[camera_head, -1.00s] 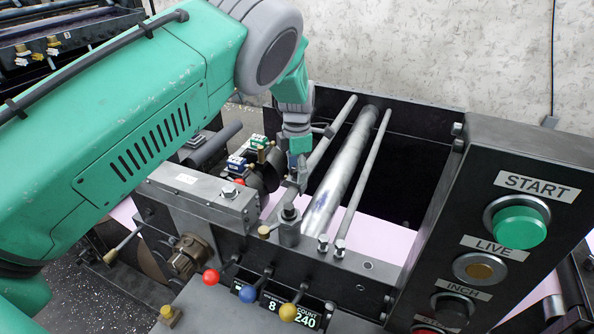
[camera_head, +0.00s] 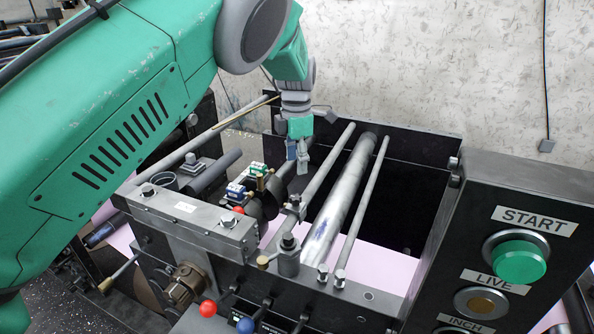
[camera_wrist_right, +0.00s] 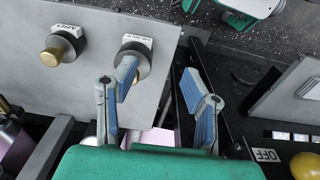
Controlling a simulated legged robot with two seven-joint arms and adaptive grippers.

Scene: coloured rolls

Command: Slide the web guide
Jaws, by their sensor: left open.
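A small grey collar (camera_head: 294,204) sits on the thin left rod (camera_head: 327,166), near the rod's front end; I cannot tell for certain that it is the web guide. The pink web (camera_head: 375,260) runs below the rods and the shiny roller (camera_head: 340,200). My left gripper (camera_head: 298,168) is open and empty in the head view, above and behind the collar, apart from it. My right gripper (camera_wrist_right: 160,90) shows in the right wrist view with its two blue-padded fingers apart and nothing between them, in front of a grey panel with knobs.
Blue (camera_head: 237,191) and green (camera_head: 258,169) blocks with brass fittings stand left of the rods. The control panel (camera_head: 520,220) with START button is at the right. A labelled knob (camera_wrist_right: 130,60) is close to my right gripper's left finger.

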